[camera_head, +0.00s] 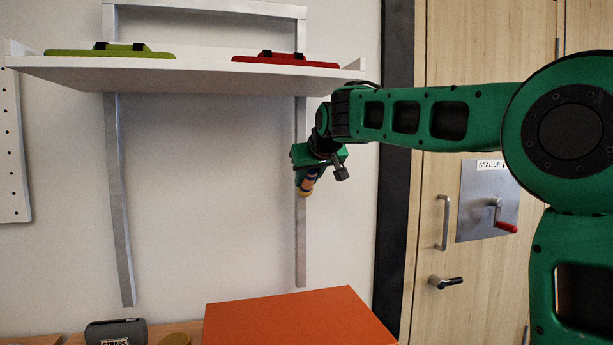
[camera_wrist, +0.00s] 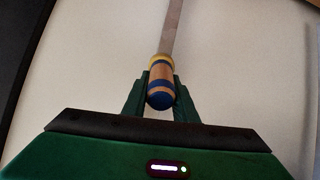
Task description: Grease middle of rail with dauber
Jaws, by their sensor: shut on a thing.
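My gripper (camera_head: 307,176) is shut on the dauber (camera_head: 305,188), a short tan stick with blue bands and a yellow end. In the wrist view the dauber (camera_wrist: 160,82) sits between the fingers of my gripper (camera_wrist: 158,92), its yellow end pointing away. The right upright metal rail (camera_head: 301,240) runs down the wall below the shelf. The dauber is in front of its middle stretch, and the rail (camera_wrist: 172,28) lines up beyond the yellow end in the wrist view. Whether they touch I cannot tell. A similar left rail (camera_head: 117,200) stands clear of my arm.
A white shelf (camera_head: 190,76) above holds a green clipboard-like item (camera_head: 110,53) and a red one (camera_head: 285,62). An orange box (camera_head: 295,315) and a dark case marked "STRAPS" (camera_head: 116,332) lie below. A wooden door with a red-handled crank (camera_head: 505,226) is at right.

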